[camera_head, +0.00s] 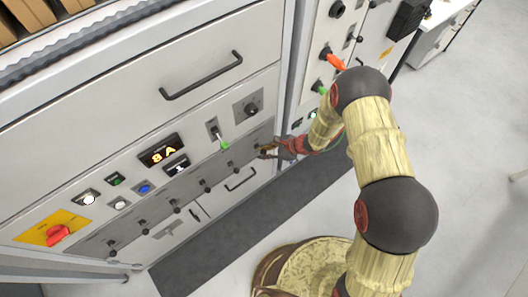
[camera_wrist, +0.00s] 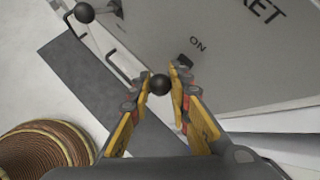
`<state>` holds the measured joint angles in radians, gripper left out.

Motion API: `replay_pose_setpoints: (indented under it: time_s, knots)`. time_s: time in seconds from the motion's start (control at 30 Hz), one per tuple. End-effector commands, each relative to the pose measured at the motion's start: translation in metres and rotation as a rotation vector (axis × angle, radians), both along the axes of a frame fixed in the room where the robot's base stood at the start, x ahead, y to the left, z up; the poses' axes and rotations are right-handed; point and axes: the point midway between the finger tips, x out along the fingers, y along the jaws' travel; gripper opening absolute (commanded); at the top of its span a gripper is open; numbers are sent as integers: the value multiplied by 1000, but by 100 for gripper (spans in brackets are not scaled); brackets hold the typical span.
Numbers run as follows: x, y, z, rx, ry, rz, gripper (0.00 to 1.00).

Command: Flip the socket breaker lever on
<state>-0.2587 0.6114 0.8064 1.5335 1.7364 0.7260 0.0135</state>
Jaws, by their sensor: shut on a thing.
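The socket breaker lever shows in the wrist view as a round black knob (camera_wrist: 160,84) between my gripper's (camera_wrist: 161,82) yellow and red fingers. The fingers are closed around the knob. The panel beside it bears an ON mark (camera_wrist: 196,45) and larger lettering ending in "KET". In the head view my gripper (camera_head: 264,151) is at the right end of the row of black levers, against the grey strip (camera_head: 190,190) of the cabinet. There the fingers and arm hide the held lever, and its exact angle cannot be told.
A neighbouring black knob (camera_wrist: 84,12) stands apart at upper left in the wrist view. Above the strip are a green-tipped lever (camera_head: 222,142), lit displays (camera_head: 158,152) and a red rotary switch (camera_head: 57,234). A drawer handle (camera_head: 203,76) juts out. Pale floor (camera_head: 470,170) is open at right.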

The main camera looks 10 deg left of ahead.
Motion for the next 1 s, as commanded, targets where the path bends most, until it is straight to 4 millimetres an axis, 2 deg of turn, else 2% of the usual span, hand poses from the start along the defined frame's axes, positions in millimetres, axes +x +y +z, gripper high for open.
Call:
replay_pose_setpoints:
  time_s: [0.13, 0.17, 0.47, 0.8, 1.0]
  knots:
    - [1, 0, 0, 0, -1, -1, 0]
    - [1, 0, 0, 0, -1, -1, 21]
    - [0, 0, 0, 1, -1, 0, 38]
    - [1, -2, 2, 1, -2, 0, 38]
    - [0, -20, 21, 2, -3, -2, 38]
